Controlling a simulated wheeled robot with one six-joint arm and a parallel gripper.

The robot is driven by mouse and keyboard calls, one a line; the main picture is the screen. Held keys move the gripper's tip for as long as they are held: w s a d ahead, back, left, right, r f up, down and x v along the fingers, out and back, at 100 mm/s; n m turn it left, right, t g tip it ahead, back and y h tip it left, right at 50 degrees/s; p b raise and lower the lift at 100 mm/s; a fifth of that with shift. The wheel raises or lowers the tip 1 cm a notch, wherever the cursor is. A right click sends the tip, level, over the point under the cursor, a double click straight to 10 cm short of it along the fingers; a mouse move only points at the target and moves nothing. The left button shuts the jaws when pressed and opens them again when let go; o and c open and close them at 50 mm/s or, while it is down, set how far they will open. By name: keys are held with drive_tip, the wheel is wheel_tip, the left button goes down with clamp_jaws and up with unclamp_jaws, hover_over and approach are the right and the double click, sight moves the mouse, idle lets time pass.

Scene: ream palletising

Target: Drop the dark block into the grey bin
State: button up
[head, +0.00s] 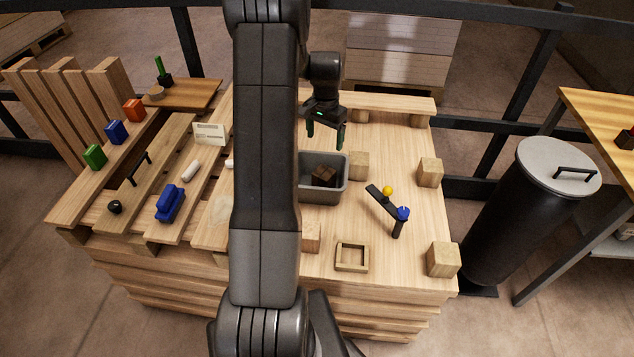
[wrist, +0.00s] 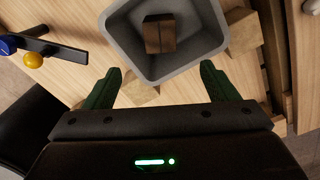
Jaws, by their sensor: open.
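The dark brown block (head: 323,175) lies inside the grey bin (head: 322,196), on its floor. In the wrist view the dark block (wrist: 160,34) shows within the walls of the grey bin (wrist: 168,76), apart from my fingers. My gripper (head: 325,137) is above the far edge of the bin, open and empty. In the wrist view my gripper's two green fingers (wrist: 160,84) are spread wide with nothing between them. My arm covers part of the bin's left side in the head view.
Wooden cubes (head: 429,172) stand around the pallet top. A dark bar with yellow and blue balls (head: 386,200) stands right of the bin. A small wooden tray (head: 351,257) lies in front. A black lidded drum (head: 520,215) stands off the right edge.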

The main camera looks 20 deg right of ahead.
wheel_tip(320, 180, up, 4)
drive_tip(key=shift+f, duration=0.1)
wheel_tip(320, 180, down, 14)
drive_tip(key=shift+r, duration=0.2)
drive_tip(key=shift+r+p, duration=1)
drive_tip(key=shift+r, duration=0.85)
